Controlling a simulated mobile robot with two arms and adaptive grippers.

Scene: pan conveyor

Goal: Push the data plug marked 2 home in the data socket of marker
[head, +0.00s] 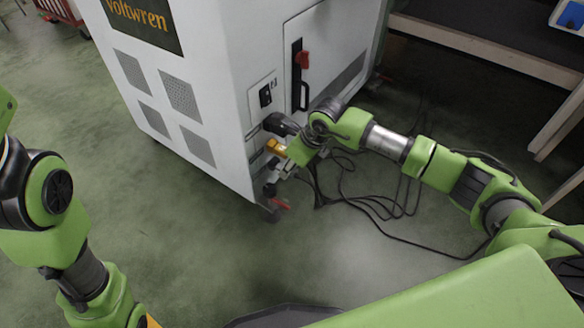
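A white cabinet lettered "Voltwren" (225,110) has connectors low on its narrow right face. A black connector (281,124) sits uppermost there, with a yellow-orange piece (276,147) just below it. My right gripper (283,169) is at this face, just below the yellow piece. Its fingers are small and partly hidden, so I cannot tell whether they are shut on a plug. I cannot read any number 2 or marker, nor make out the data socket. My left arm hangs at the left, and its gripper is past the bottom edge.
Black cables (385,207) lie looped on the green floor below my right arm. A red switch (302,60) and a black handle (301,96) are on the cabinet door.

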